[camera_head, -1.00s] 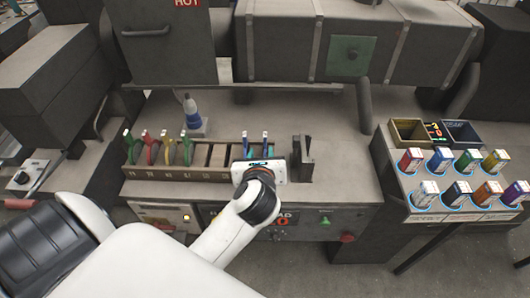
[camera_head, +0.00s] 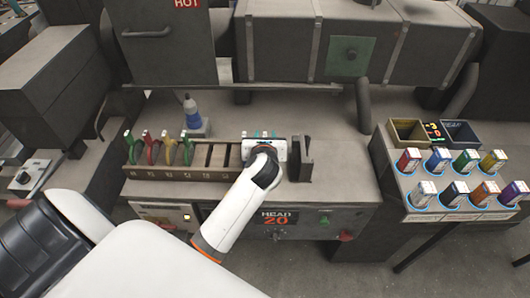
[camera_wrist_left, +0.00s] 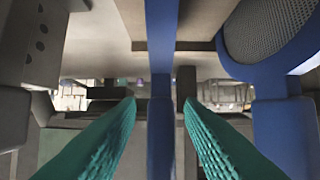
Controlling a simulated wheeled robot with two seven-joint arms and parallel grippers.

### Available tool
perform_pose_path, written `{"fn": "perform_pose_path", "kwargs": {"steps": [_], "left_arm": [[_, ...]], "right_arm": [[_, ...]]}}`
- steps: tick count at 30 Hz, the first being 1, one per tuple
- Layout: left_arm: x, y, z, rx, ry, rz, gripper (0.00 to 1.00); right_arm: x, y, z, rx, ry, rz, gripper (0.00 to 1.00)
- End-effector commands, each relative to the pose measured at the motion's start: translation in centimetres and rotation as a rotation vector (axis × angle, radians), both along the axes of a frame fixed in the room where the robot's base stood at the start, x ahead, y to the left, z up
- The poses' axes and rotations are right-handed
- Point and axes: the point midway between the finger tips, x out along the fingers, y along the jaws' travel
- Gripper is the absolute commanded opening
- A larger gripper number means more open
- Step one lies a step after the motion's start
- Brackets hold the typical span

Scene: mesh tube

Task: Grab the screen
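Coloured screens stand in a slotted rack (camera_head: 180,175) on the bench. Green (camera_head: 130,147), red (camera_head: 150,147) and yellow (camera_head: 168,148) ones show at its left. My left gripper (camera_head: 265,140) is over the rack's right end and hides most of what is there. In the left wrist view, a blue upright bar (camera_wrist_left: 161,60) stands between my two teal fingers (camera_wrist_left: 160,105), with a gap on each side. The fingers are open around it. A blue-rimmed round mesh screen (camera_wrist_left: 270,30) shows at upper right. My right gripper is not in view.
A dark slotted block (camera_head: 301,160) stands just right of my left gripper. A blue-and-white bottle (camera_head: 192,110) is behind the rack. A right-hand stand (camera_head: 390,175) holds several coloured boxes and two bins. A large machine (camera_head: 400,45) bounds the back.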

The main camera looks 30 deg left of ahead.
Motion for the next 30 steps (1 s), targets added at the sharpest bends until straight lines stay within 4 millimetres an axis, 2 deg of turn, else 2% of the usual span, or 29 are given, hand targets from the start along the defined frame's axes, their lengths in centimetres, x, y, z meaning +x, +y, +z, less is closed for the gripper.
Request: {"fn": "perform_pose_path", "kwargs": {"steps": [8, 12, 14, 15, 26, 30], "left_arm": [[0.3, 0.2, -0.2, 0.000, 0.000, -0.001, 0.35], [0.3, 0.2, -0.2, 0.000, 0.000, -0.001, 0.12], [0.3, 0.2, -0.2, 0.000, 0.000, -0.001, 0.02], [0.3, 0.2, -0.2, -0.001, 0.001, -0.001, 0.00], [0.3, 0.2, -0.1, 0.000, 0.000, -0.001, 0.00], [0.3, 0.2, 1.3, 0.001, -0.004, -0.001, 0.00]], "right_arm": [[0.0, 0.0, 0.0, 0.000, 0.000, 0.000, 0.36], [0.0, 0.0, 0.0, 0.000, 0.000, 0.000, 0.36], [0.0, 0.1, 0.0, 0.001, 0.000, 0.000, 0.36], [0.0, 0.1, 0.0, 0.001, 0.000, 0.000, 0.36], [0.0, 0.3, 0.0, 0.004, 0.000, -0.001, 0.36], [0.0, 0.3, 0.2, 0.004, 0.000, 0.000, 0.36]]}}
